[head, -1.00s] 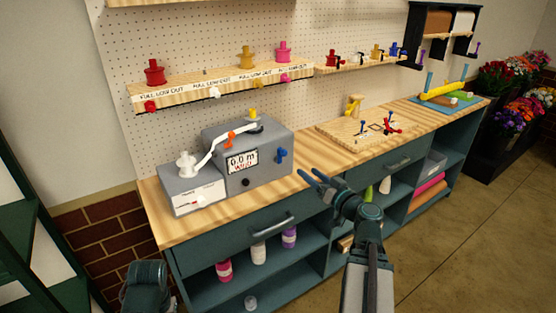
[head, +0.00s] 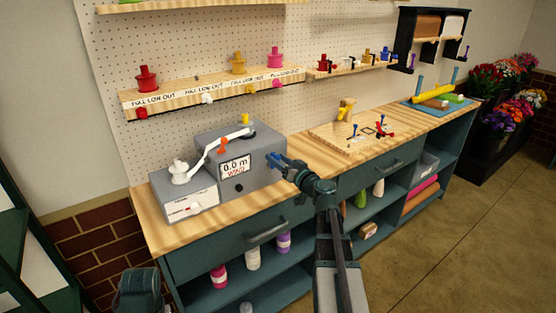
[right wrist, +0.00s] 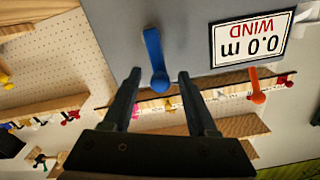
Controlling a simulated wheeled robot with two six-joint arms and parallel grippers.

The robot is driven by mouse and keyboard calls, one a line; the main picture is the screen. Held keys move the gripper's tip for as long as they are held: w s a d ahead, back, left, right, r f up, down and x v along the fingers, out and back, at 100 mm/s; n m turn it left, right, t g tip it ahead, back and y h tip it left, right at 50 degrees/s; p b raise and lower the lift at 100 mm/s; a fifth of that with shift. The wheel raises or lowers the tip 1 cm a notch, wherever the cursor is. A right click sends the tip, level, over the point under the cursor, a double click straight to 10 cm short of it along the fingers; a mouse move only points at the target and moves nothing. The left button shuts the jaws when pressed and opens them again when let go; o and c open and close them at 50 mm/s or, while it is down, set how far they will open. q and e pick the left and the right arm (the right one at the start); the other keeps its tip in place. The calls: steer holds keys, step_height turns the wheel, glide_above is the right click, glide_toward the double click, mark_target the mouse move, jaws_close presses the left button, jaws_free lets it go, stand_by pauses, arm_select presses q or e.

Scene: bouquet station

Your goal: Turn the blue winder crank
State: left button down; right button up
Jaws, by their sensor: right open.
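The blue winder crank (right wrist: 154,58) is on the face of the grey winder box (head: 208,148), near the display (head: 235,167) reading 0.0 m WIND. In the right wrist view, which is upside down, the crank arm ends in a round knob between my two fingertips. My right gripper (right wrist: 160,74) is open, one finger on each side of the knob, with gaps visible. In the head view my right gripper (head: 279,161) is at the right side of the box front and largely covers the crank. My left gripper is not seen.
A wooden board (head: 330,137) with small tools lies to the right. Bare tabletop lies before the box.

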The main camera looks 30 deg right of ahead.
steer(key=shift+w, duration=0.15)
jaws_close()
steer(key=shift+m, duration=0.3)
steer(key=d+f+m+b, duration=0.1)
steer(key=m, duration=0.5)
steer(key=d+f+m+b, duration=0.2)
steer(key=m, duration=0.4)
steer(key=d+f+m+b, duration=0.1)
steer(key=f+m+b, duration=0.1)
steer(key=m, duration=0.4)
steer(key=shift+w+d+f+m, duration=0.15)
steer(key=shift+w+d+m, duration=0.1)
steer(key=shift+m, duration=0.15)
steer(key=shift+s+a+f+m+b, duration=0.1)
steer(key=shift+f+m+b, duration=0.25)
steer(key=shift+m, duration=0.5)
steer(key=shift+a+f+m+b, duration=0.1)
steer(key=shift+f+m+b, duration=0.25)
steer(key=shift+m, duration=0.5)
steer(key=shift+d+r, duration=0.1)
